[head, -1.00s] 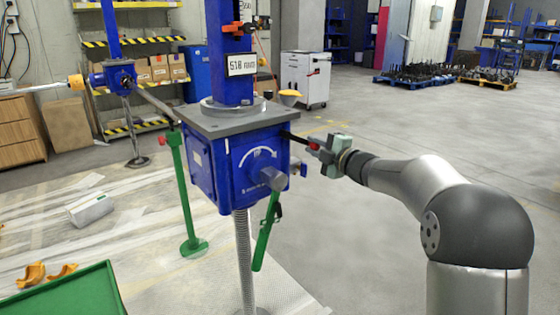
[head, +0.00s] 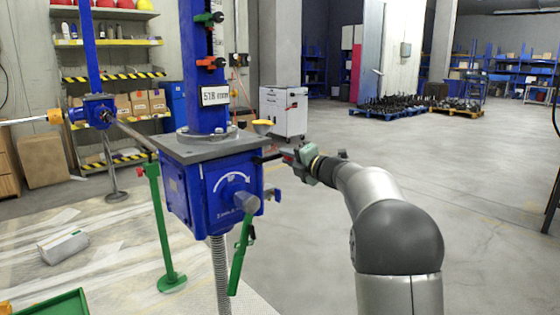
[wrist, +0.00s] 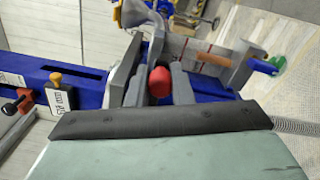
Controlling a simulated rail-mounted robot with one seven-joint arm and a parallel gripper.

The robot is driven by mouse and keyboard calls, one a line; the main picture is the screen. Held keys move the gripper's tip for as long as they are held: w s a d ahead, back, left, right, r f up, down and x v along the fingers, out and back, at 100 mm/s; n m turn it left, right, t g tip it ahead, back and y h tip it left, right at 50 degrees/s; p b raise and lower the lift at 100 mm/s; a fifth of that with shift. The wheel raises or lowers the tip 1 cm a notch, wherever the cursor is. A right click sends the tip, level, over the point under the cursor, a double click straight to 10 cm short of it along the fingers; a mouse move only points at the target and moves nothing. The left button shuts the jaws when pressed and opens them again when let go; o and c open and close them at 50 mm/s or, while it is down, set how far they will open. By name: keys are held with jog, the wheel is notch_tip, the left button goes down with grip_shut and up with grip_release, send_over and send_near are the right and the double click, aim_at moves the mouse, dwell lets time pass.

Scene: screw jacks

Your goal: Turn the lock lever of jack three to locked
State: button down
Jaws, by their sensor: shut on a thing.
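The nearest blue screw jack (head: 205,195) stands left of centre in the head view, with a height sign (head: 215,96) on its column. I cannot read a jack number on it. My gripper (head: 288,157) is at the right side of its gearbox, just below the grey top plate (head: 195,148). In the wrist view my gripper (wrist: 160,84) is shut on a red knob (wrist: 159,82), seen between its two dark fingers. The knob appears to end a short dark lever (head: 268,158) from the gearbox. The fingers partly hide it.
A green crank handle (head: 240,255) hangs at the gearbox front. A green stand (head: 160,230) is left of the jack, with another blue jack (head: 97,110) behind. The floor (head: 450,190) at right is clear.

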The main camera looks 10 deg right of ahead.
jog(key=shift+f, duration=0.1)
jog(key=c, duration=1.3)
grip_release()
jog(key=p+v, duration=0.1)
jog(key=v, duration=1.6)
jog(key=shift+s, duration=0.25)
